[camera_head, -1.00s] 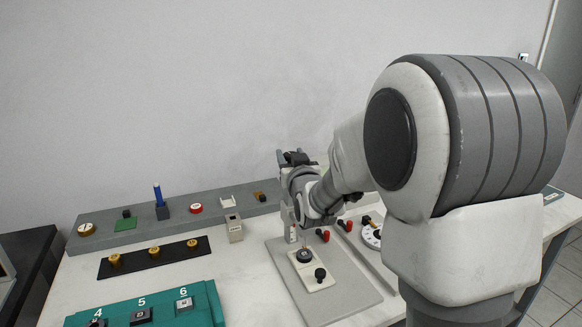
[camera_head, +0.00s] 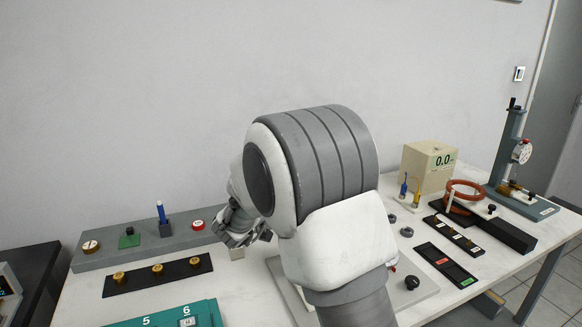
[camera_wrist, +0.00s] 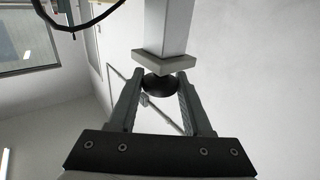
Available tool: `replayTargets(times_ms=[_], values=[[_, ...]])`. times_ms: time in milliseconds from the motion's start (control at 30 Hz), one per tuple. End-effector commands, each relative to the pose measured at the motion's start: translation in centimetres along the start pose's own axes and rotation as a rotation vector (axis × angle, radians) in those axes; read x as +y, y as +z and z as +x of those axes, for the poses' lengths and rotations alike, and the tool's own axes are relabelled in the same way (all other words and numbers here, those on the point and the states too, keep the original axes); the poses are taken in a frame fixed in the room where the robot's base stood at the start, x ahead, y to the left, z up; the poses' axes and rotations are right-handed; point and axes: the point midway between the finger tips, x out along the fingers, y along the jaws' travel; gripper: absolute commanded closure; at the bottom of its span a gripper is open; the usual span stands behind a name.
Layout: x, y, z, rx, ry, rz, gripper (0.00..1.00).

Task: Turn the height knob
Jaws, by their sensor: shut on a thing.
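In the wrist view my gripper (camera_wrist: 160,84) has its two fingers on either side of a black rounded piece (camera_wrist: 160,88), shut on it. A pale square post with a wider flange (camera_wrist: 166,60) stands directly against this piece; whether they are joined I cannot tell. In the head view the wrist end of my arm is at the left, over the back of the table, and the fingertips and held thing cannot be made out. I cannot tell which knob is the height knob. A black knob (camera_head: 412,283) shows on the grey plate beside my arm.
A gauge stand (camera_head: 515,150) and a beige box reading 0.0 (camera_head: 428,168) stand at the right, near a copper-coloured ring (camera_head: 465,196). A grey shelf (camera_head: 110,258) and a black strip with brass knobs (camera_head: 135,280) lie left. My arm hides the table's middle.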

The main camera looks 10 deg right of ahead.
Motion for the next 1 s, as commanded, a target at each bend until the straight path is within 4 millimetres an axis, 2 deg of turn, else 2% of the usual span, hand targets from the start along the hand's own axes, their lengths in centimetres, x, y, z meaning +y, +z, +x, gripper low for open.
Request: replayTargets(times_ms=[33,500,1000], values=[[-0.25,-0.67,-0.03,0.0,0.044,-0.002,1.0],[-0.11,-0.38,0.08,0.001,0.489,0.003,1.0],[0.01,-0.21,0.09,0.002,0.83,0.005,1.0]])
